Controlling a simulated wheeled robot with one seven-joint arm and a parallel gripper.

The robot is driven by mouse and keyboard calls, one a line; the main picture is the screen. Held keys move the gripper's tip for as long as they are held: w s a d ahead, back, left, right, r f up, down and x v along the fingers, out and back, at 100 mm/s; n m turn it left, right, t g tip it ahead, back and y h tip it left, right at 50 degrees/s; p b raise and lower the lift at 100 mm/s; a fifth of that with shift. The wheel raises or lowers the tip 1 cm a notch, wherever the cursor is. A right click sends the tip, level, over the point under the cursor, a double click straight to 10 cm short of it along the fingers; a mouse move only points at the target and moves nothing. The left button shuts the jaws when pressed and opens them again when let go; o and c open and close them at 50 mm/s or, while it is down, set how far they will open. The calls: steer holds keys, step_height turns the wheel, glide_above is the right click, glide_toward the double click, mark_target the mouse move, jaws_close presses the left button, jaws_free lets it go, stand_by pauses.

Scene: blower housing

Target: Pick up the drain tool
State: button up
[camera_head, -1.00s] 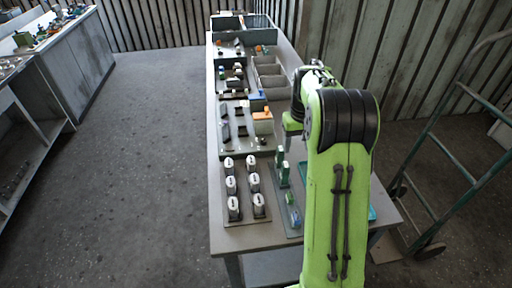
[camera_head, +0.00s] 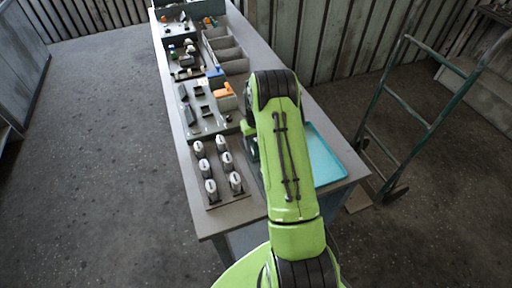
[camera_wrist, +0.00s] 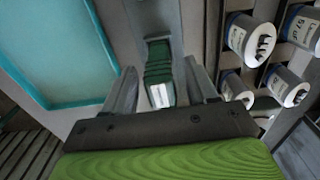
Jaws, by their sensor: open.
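In the wrist view a dark green tool (camera_wrist: 158,62) with a white label lies on a grey holder, and I take it to be the drain tool. My gripper (camera_wrist: 163,80) is open, with one finger on each side of the tool and gaps between. I cannot tell how far above it the fingers are. In the head view my own arm hides the tool and the fingers.
White labelled cylinders (camera_wrist: 250,40) stand right of the tool, close to the right finger; their rack (camera_head: 213,186) shows in the head view. A teal tray (camera_head: 325,160) lies right of my arm. Orange-topped bins (camera_head: 226,98) and grey compartments (camera_head: 228,55) are farther back.

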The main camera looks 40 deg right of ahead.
steer(key=shift+w+f, duration=0.2)
steer(key=shift+f, duration=0.6)
steer(key=c, duration=0.9)
steer(key=shift+o, duration=0.2)
steer(key=shift+r, duration=0.1)
